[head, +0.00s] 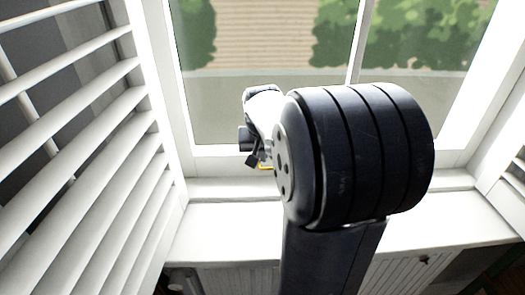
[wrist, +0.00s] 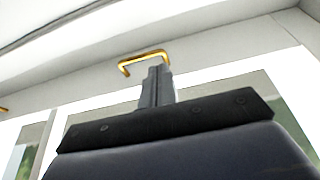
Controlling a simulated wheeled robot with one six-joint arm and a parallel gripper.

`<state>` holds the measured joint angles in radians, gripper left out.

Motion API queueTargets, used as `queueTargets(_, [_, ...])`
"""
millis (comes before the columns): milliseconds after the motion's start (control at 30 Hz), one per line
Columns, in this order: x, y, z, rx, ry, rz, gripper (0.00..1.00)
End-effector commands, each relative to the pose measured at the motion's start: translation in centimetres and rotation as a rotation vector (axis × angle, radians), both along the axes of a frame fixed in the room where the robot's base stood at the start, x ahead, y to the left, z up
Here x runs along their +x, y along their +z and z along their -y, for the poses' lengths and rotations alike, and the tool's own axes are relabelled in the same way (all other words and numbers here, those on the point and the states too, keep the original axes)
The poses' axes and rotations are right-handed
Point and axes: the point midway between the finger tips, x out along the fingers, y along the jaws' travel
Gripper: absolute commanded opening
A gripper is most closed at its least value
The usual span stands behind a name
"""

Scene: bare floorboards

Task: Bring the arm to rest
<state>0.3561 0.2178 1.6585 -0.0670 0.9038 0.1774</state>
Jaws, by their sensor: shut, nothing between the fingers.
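My gripper (wrist: 158,78) shows in the wrist view, its two dark fingers together with nothing between them. It points up toward a gold handle (wrist: 143,60) on a white frame. The fingertips overlap the handle's lower edge in the picture; I cannot tell whether they touch it. In the head view my arm (head: 360,155) is raised in front of the window, and its big black joint covers much of the middle. The gripper's fingers cannot be made out there.
A window (head: 270,95) with white frames stands straight ahead, above a white sill (head: 225,225). A white louvred shutter (head: 85,150) stands close on the left. Another white shutter edge (head: 508,205) is at the right. A ribbed white panel (head: 235,280) is below the sill.

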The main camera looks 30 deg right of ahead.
Motion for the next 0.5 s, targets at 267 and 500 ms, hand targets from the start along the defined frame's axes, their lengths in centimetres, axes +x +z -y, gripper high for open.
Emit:
queueTargets(267, [-1.9,6.5,-1.1,-0.004,0.0,0.009,0.0])
queueTargets(500, [-2.9,9.2,-1.6,-0.003,0.001,0.006,0.0])
